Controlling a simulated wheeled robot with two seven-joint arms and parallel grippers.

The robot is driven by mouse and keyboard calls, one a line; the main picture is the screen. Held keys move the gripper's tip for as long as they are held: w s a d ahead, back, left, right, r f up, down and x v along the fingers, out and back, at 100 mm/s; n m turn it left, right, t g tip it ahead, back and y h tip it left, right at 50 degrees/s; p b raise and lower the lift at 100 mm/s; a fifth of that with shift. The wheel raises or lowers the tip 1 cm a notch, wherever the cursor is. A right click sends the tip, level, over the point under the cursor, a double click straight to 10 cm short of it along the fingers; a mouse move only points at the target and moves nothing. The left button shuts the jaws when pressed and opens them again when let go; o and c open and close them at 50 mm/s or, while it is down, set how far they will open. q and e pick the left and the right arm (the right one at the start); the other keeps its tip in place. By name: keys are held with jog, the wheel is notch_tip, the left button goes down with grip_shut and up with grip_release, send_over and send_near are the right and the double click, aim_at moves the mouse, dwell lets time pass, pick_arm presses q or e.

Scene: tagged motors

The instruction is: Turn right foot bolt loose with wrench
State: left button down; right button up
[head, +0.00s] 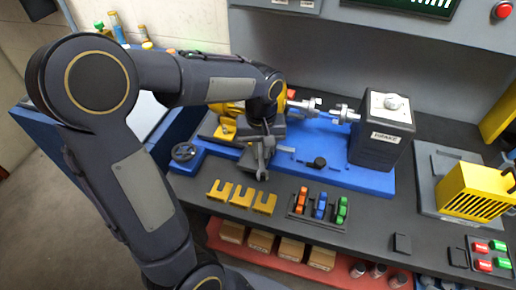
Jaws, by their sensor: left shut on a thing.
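My left gripper (264,130) points down over the front of the yellow motor (225,127), on the blue base plate (345,178). It is shut on a grey tool, which looks like the wrench (258,160). The tool's lower end is close to the plate beside the motor's right front foot. I cannot tell whether it sits on the right foot bolt, as that bolt is hidden by the gripper and tool. My arm also covers much of the motor. My right gripper is not in view.
A dark brake box (379,140) stands on the plate's right, with shaft couplings (342,114) facing the motor. A handwheel (184,152) is at left. Yellow slotted shims (241,196) and a rack of coloured pieces (320,207) lie in front. A yellow slotted guard (474,191) is at right.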

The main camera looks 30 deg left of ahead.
pick_arm(q)
jog(key=shift+w+d+f+n, duration=0.1)
jog(key=shift+w+d+n, duration=0.25)
jog(key=shift+n, duration=0.55)
jog(key=shift+s+d, duration=0.1)
jog(key=shift+d, duration=0.05)
jog(key=shift+w+d+n, duration=0.5)
jog(key=shift+w+n, duration=0.1)
jog(key=shift+n, duration=0.6)
jog(key=shift+s+a+m+p, duration=0.2)
jog(key=shift+m+p, duration=0.1)
jog(key=shift+m, duration=0.1)
jog(key=shift+r, duration=0.25)
jog(key=shift+s+a+r+m, duration=0.1)
jog(key=shift+a+r+m, duration=0.05)
jog(key=shift+m, duration=0.15)
